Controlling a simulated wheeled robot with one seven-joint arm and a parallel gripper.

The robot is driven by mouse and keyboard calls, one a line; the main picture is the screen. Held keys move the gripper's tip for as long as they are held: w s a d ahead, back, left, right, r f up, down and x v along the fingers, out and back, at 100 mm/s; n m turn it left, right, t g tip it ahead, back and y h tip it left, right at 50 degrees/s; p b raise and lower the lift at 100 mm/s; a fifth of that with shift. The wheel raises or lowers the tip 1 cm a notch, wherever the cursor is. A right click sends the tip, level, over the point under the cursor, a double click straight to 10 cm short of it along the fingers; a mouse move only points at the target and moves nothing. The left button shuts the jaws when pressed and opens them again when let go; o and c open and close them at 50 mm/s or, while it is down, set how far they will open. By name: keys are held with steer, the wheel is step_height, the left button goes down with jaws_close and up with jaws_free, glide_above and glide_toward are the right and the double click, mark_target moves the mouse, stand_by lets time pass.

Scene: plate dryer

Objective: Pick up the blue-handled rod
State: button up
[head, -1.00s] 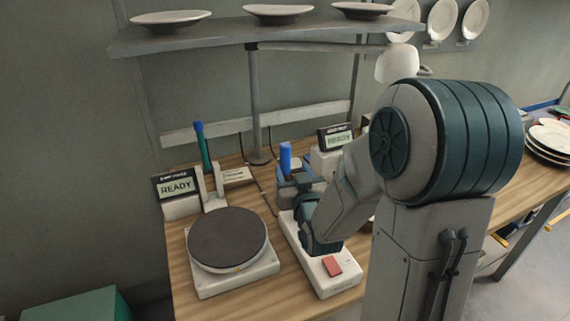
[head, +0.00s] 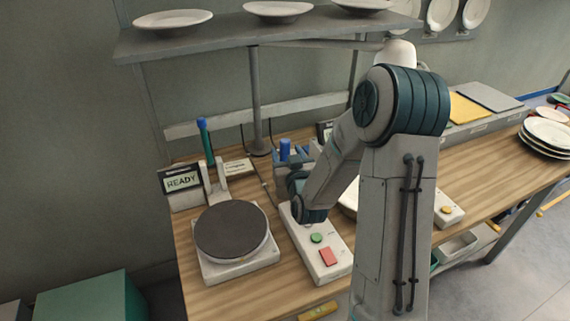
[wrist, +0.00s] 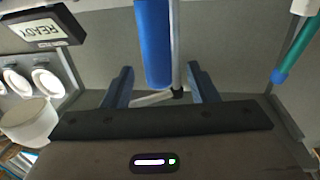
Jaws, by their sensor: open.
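The blue handle of a rod (head: 285,148) stands upright at the back of the bench, partly behind my gripper in the head view. In the wrist view, which looks upside down, the blue handle (wrist: 154,45) reaches in from the top edge, and its lower end lies between my fingers in the picture. My gripper (wrist: 160,80) is open with a blue finger on each side of it. No contact shows, and the depth between handle and fingers is unclear. In the head view my gripper (head: 287,160) is largely hidden by my wrist. The rod's lower part is hidden.
A green rod with a blue top (head: 205,140) stands left, behind a round dark plate (head: 231,229) and beside a READY display (head: 181,181). A white box with green and red buttons (head: 317,255) lies below my wrist. A shelf with plates (head: 235,40) hangs above.

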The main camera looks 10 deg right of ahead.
mark_target(286, 149)
steer(key=shift+w+p, duration=0.6)
steer(key=shift+w, duration=1.2)
steer(key=shift+c, duration=0.3)
steer(key=c, duration=1)
jaws_close()
steer(key=shift+r, duration=0.15)
